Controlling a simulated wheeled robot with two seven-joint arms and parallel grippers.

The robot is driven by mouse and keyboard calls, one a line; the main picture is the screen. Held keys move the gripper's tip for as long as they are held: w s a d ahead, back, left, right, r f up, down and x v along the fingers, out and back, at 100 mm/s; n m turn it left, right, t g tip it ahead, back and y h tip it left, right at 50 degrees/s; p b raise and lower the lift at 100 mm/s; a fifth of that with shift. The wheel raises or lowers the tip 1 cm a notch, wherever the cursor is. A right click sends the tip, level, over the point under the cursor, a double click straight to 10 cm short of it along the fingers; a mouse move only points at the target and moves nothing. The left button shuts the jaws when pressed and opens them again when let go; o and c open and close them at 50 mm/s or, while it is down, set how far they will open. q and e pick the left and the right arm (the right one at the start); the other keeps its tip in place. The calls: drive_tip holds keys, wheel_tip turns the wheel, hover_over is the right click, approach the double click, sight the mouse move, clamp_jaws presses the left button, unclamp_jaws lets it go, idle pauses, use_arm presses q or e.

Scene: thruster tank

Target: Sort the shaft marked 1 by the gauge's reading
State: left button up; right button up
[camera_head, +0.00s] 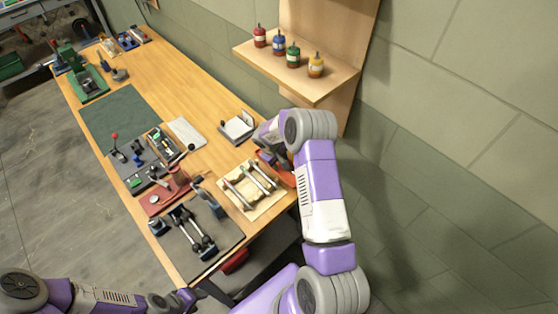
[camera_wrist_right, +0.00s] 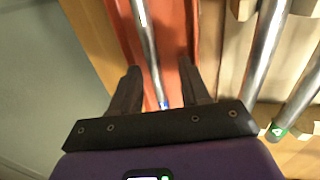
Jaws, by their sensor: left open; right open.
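In the right wrist view, a bright metal shaft (camera_wrist_right: 147,40) with a small blue tag lies in a red tray (camera_wrist_right: 179,30). The tag's mark is too small to read, so I cannot tell if it is shaft 1. My right gripper (camera_wrist_right: 158,72) is open, with its fingers on either side of this shaft. In the head view the red tray (camera_head: 288,179) is partly hidden by my right arm. A red-based device (camera_head: 155,203), possibly the gauge, stands near the table's front edge; no reading is legible. My left gripper (camera_head: 183,297) is open and empty at the bottom, off the table.
A pale wooden rack (camera_head: 263,205) holds several shafts beside the tray; one has a green tag marked 4 (camera_wrist_right: 279,130). A dark mat (camera_head: 223,238) with metal parts lies in front. A shelf (camera_head: 318,87) with several coloured bottles juts from the wall. The green mat (camera_head: 120,115) is clear.

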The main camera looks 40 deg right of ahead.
use_arm(q)
drive_tip(key=shift+f, duration=0.2)
use_arm(e)
drive_tip(key=v, duration=0.7)
drive_tip(key=shift+r, duration=0.3)
drive_tip(key=shift+a, duration=0.1)
